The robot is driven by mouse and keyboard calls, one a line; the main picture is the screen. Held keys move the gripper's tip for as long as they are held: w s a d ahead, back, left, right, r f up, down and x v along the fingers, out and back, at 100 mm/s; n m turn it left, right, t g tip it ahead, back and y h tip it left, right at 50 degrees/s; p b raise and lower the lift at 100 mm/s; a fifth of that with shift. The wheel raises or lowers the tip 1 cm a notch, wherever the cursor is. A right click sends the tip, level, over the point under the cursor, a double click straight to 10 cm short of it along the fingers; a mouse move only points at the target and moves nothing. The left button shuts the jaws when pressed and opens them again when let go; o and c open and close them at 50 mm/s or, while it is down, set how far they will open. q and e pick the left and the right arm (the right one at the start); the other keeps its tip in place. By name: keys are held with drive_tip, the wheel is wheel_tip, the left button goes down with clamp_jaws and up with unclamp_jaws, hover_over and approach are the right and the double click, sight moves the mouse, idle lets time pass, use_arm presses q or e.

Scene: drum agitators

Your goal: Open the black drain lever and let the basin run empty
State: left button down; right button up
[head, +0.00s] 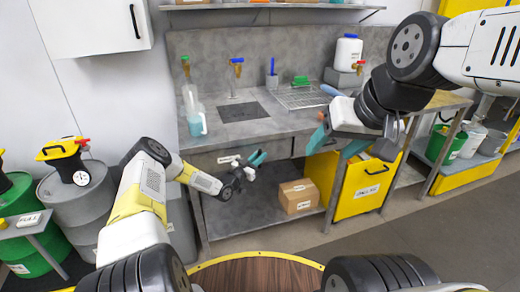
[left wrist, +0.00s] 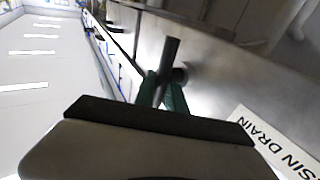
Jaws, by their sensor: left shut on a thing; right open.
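The black drain lever (left wrist: 171,60) is a dark bar on the metal front below the worktop, beside a white label (left wrist: 275,148) whose visible letters end in "SIN DRAIN". My left gripper (left wrist: 160,92) is shut on the lever, its teal fingers on both sides of it. In the head view my left gripper (head: 256,160) is at the bench front and mostly hides the lever. The dark, square basin (head: 242,111) is sunk in the worktop; its water level cannot be told. My right gripper (head: 337,146) is open and empty, in front of the bench's right part.
A cardboard box (head: 298,196) is on the shelf below.

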use_arm(q)
drive_tip(key=c, duration=1.7)
unclamp_jaws()
drive_tip(key=v, duration=0.8)
